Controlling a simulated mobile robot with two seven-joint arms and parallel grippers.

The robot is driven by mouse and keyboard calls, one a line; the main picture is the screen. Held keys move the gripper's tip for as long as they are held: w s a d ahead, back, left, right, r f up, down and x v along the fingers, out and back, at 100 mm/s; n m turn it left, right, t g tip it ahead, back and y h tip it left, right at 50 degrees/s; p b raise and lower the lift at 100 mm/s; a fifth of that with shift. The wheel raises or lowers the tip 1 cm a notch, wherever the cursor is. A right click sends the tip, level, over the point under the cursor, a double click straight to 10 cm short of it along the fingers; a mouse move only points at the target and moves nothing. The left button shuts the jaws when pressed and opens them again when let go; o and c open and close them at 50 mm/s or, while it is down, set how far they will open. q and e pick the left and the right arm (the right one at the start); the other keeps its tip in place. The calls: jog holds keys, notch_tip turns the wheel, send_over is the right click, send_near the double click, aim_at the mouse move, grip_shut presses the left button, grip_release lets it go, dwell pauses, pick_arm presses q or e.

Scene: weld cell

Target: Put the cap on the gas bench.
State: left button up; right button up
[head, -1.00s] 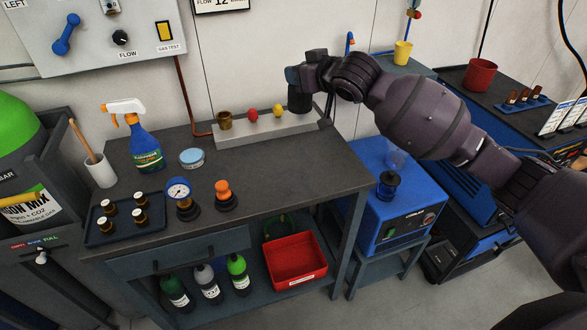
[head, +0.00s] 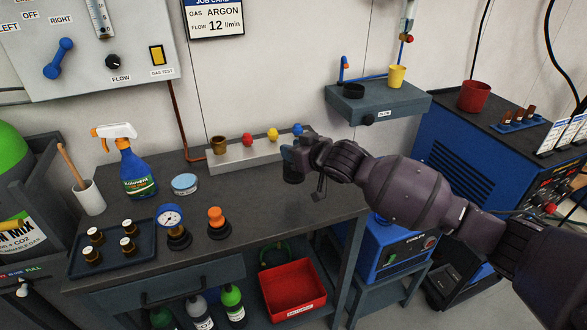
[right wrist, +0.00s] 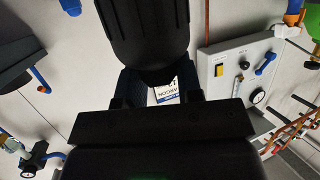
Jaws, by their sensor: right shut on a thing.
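My right gripper (head: 300,152) comes in from the right over the right part of the gas bench (head: 250,195). It is shut on a dark cylindrical piece, likely the cap (head: 292,170), which hangs below it in front of the block's right end. I cannot tell whether the cap touches the bench top. In the right wrist view the cap (right wrist: 145,35) is a large black ribbed cylinder between the fingers. My left gripper is not in view.
A grey block (head: 232,160) with brass, red, yellow and blue pieces stands at the bench's back. A gauge (head: 172,222), orange-topped fitting (head: 216,222), blue tin (head: 184,184), spray bottle (head: 137,170) and tray (head: 75,265) stand further left. The bench top's right front is clear.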

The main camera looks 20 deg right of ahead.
notch_tip(320, 180, down, 6)
jog(key=shift+r+b, duration=0.1)
jog(key=shift+b, duration=0.45)
jog(key=shift+r, duration=0.1)
jog(key=o, duration=0.9)
jog(key=shift+o, duration=0.2)
